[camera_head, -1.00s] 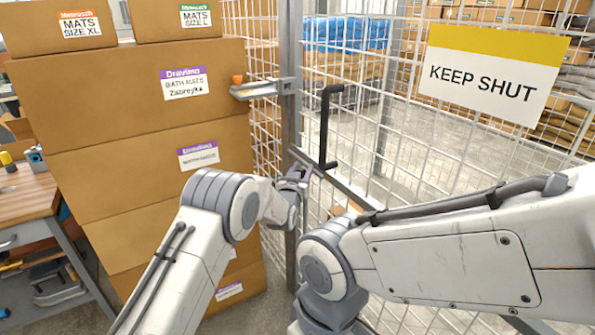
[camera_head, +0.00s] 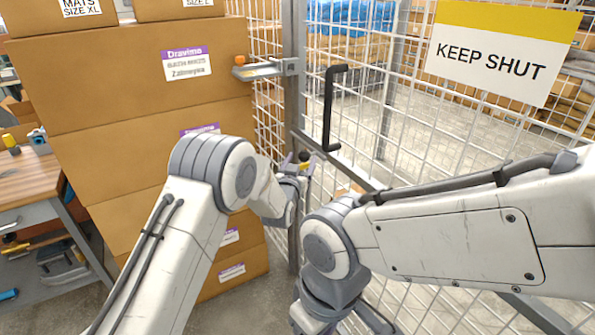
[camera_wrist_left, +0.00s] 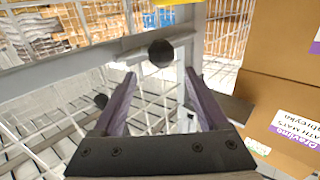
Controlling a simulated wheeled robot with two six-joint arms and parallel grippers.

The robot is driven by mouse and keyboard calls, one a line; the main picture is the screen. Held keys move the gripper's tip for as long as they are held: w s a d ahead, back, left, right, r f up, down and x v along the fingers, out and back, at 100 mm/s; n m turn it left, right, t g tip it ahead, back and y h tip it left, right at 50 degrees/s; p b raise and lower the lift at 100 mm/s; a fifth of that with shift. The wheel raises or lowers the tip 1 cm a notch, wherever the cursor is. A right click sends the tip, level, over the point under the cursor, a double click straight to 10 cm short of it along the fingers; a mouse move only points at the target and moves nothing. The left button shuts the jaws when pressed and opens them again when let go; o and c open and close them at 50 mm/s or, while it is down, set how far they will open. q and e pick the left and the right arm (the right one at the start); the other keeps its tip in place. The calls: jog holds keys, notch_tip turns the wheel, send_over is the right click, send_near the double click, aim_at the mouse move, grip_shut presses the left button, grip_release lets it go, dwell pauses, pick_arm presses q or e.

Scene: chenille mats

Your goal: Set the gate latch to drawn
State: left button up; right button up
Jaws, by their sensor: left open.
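The mesh gate (camera_head: 470,125) stands ahead of me, with a black pull handle (camera_head: 327,108). My left gripper (camera_head: 303,174) is just below this knob. In the left wrist view the knob (camera_wrist_left: 160,53) is centred just ahead of the open, empty fingers (camera_wrist_left: 160,78), in front of a grey bar (camera_wrist_left: 60,72). I cannot tell how far the latch is slid. My right arm crosses the lower right; its gripper is out of view.
Stacked cardboard boxes (camera_head: 120,85) stand close to my left arm. A bracket with an orange knob (camera_head: 240,60) sticks out from the post (camera_head: 294,80). A workbench (camera_head: 22,190) is at the far left. A "KEEP SHUT" sign (camera_head: 490,62) hangs on the gate.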

pick_arm(q)
jog(key=v, duration=0.5)
jog(key=shift+s, duration=0.1)
jog(key=s+d+r+m+g+y+p, duration=0.1)
jog(key=s+r+g+p, duration=0.2)
jog(key=s, duration=0.4)
jog(key=s+d+r+g+p, duration=0.1)
jog(key=s+r+g, duration=0.1)
jog(key=s+g, duration=0.45)
jog(key=s+a+r+g+y+p, duration=0.1)
jog(key=s+a, duration=0.3)
jog(key=s, duration=0.6)
jog(key=s+a+r+m+g+y+p, duration=0.1)
jog(key=s+a+g, duration=0.3)
jog(key=s, duration=0.7)
jog(key=s+a+r+m+g+y+p, duration=0.1)
jog(key=s+a, duration=0.4)
jog(key=s, duration=0.5)
jog(key=shift+s+r+g+y+p, duration=0.2)
jog(key=shift+r+g+y+p, duration=0.1)
jog(key=shift+g+y+p, duration=0.4)
jog(key=shift+a, duration=0.1)
